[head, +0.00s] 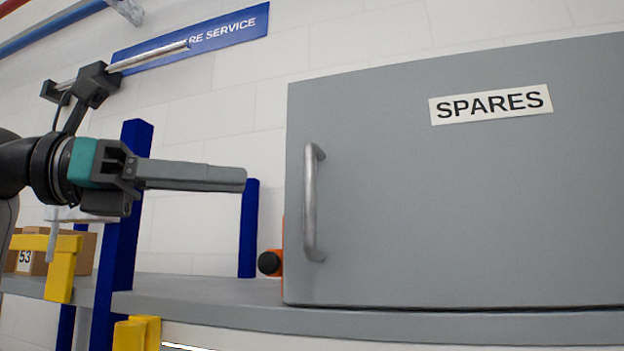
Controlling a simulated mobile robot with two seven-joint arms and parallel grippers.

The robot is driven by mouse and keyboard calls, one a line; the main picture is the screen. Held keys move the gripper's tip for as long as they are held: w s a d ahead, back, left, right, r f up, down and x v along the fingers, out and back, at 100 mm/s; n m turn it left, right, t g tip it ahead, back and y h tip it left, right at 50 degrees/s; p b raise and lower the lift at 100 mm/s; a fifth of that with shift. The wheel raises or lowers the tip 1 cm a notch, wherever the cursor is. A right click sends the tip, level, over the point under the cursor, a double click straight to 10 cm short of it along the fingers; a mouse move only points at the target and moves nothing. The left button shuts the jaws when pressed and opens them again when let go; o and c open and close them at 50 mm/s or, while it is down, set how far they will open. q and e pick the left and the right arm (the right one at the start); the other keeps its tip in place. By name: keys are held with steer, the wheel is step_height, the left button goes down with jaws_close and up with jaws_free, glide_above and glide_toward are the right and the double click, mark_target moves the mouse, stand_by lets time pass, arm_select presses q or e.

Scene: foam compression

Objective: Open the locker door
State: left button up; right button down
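The grey locker (420,210) stands on a shelf at the right of the head view, with its flat door facing me and looking closed. A white label reading "SPARES" (491,104) is on the upper door. A vertical metal bar handle (311,203) is near the door's left edge. My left gripper (240,180) comes in from the left, pointing right. It appears left of the handle and not on it. Its fingers are seen side-on and overlap, so the gap between them is hidden. My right gripper is not in view.
The grey shelf (200,297) runs under the locker on blue posts (120,240) with yellow brackets (62,270). Cardboard boxes (85,250) sit at the left. An orange object with a black knob (270,263) is beside the locker's lower left edge. A blue sign (225,30) hangs behind.

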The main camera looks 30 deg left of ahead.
arm_select(q)
steer(key=p, duration=0.2)
glide_above(309, 248)
steer(key=shift+w+a, duration=0.1)
steer(key=shift+w, duration=0.2)
steer(key=shift+c, duration=0.2)
jaws_close()
stand_by(1.1)
